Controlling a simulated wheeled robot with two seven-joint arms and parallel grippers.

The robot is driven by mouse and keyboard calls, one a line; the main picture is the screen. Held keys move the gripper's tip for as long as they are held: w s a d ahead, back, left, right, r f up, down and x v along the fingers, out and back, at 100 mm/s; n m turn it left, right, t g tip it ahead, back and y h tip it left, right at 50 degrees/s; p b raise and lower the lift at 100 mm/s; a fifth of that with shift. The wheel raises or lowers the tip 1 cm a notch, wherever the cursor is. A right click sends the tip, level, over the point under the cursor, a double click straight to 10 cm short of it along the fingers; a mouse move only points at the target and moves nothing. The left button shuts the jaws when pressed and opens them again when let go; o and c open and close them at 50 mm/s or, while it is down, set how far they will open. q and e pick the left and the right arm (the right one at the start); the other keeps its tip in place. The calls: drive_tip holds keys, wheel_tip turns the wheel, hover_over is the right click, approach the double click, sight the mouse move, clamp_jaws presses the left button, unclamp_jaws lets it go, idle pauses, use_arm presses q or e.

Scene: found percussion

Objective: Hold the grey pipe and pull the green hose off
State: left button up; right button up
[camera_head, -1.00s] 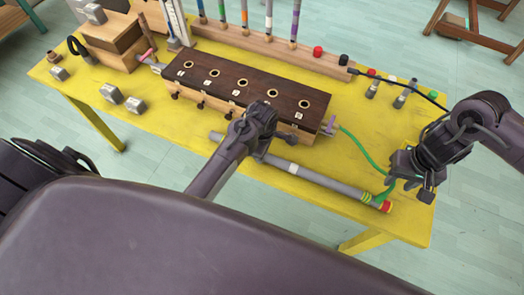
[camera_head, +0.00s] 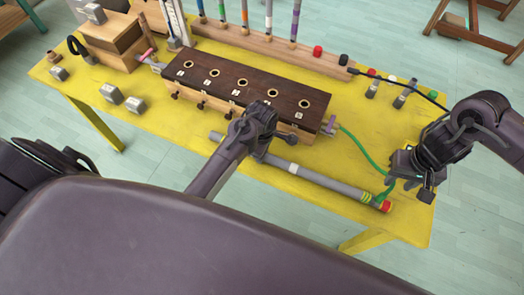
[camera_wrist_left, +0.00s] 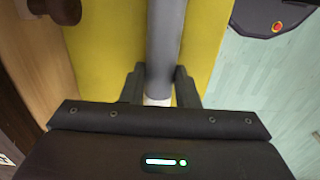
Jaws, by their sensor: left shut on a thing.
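The grey pipe (camera_head: 325,180) lies along the front of the yellow table, with yellow-green bands and a red end cap at its right end. My left gripper (camera_head: 262,152) is shut on the pipe; in the left wrist view the pipe (camera_wrist_left: 165,40) runs between its two fingers. The green hose (camera_head: 358,146) curves from a purple fitting on the dark-topped box to the pipe's right end. My right gripper (camera_head: 392,181) is at the hose just above that end. Its fingers partly hide the hose, and I cannot tell whether they are closed on it.
The dark-topped wooden box (camera_head: 250,85) with several round holes stands behind the pipe. A long wooden rack (camera_head: 265,50) with upright tubes is at the back. Metal blocks (camera_head: 111,93) lie at the left.

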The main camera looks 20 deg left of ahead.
sight(386, 196)
drive_tip(key=shift+o, duration=0.8)
drive_tip(key=n, duration=0.7)
drive_tip(key=shift+d+r, duration=0.15)
drive_tip(key=f+n, duration=0.6)
drive_tip(key=f, duration=0.1)
drive_tip(key=f+n, duration=0.3)
drive_tip(key=f, duration=0.1)
drive_tip(key=shift+d+f, duration=0.25)
drive_tip(key=shift+d, duration=0.05)
